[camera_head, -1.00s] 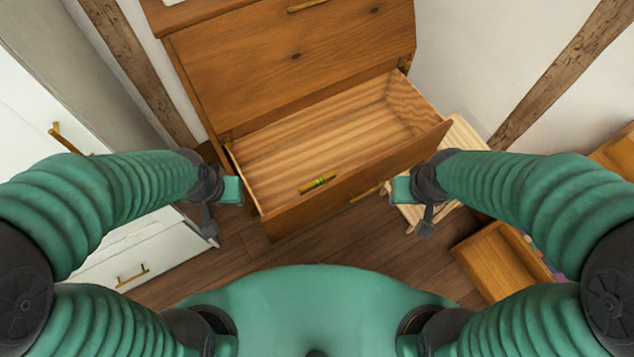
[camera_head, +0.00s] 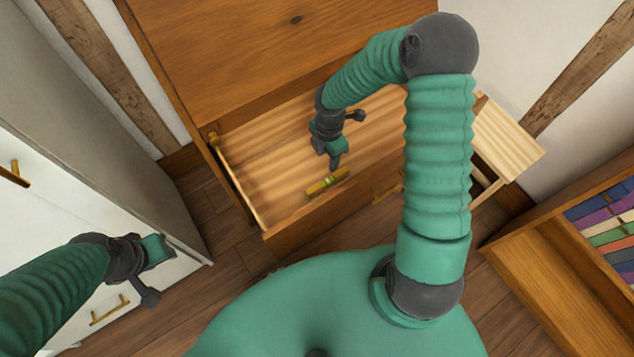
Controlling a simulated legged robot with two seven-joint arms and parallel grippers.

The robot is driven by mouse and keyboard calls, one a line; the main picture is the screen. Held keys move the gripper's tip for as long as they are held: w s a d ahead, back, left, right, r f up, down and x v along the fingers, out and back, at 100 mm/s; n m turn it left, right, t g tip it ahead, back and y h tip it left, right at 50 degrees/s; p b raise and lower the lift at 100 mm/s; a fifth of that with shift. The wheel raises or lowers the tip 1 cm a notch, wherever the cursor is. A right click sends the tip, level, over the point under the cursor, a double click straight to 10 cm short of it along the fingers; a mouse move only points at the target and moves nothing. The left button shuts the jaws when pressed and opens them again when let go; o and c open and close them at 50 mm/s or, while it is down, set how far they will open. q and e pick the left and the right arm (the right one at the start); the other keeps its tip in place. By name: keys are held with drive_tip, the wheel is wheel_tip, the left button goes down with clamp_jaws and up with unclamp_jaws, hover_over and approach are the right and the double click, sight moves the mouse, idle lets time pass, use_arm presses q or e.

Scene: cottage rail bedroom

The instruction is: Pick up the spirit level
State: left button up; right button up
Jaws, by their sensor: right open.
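The spirit level (camera_head: 326,182) is a small yellow bar with a green middle. It lies in the open wooden drawer (camera_head: 262,160), close to the drawer's front panel, tilted up to the right. My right gripper (camera_head: 330,156) is over the drawer, just above the level in the picture, with its jaws open and empty. It appears apart from the level; its exact height above it is hard to judge. My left gripper (camera_head: 152,268) is at the lower left in front of the white cabinet, away from the drawer. Its jaw opening is unclear.
The drawer belongs to a brown wooden dresser (camera_head: 240,50). A white cabinet (camera_head: 70,180) stands at the left. A small slatted wooden stand (camera_head: 510,135) is right of the drawer. A wooden unit (camera_head: 530,280) with colourful items is at the lower right. The drawer looks otherwise empty.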

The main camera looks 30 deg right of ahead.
drive_tip(key=b, duration=0.3)
hover_over(328, 180)
drive_tip(key=f, duration=0.8)
drive_tip(key=shift+w+a+f, duration=0.25)
drive_tip(key=shift+w+a, duration=0.1)
drive_tip(key=shift+f, duration=0.2)
drive_tip(key=f+b, duration=0.2)
drive_tip(key=f, duration=0.1)
drive_tip(key=f+b, duration=0.1)
drive_tip(key=f, duration=0.1)
drive_tip(key=shift+s+d+f, duration=0.15)
drive_tip(key=shift+s+d, duration=0.2)
drive_tip(key=shift+r, duration=0.2)
drive_tip(key=shift+c, duration=0.6)
clamp_jaws()
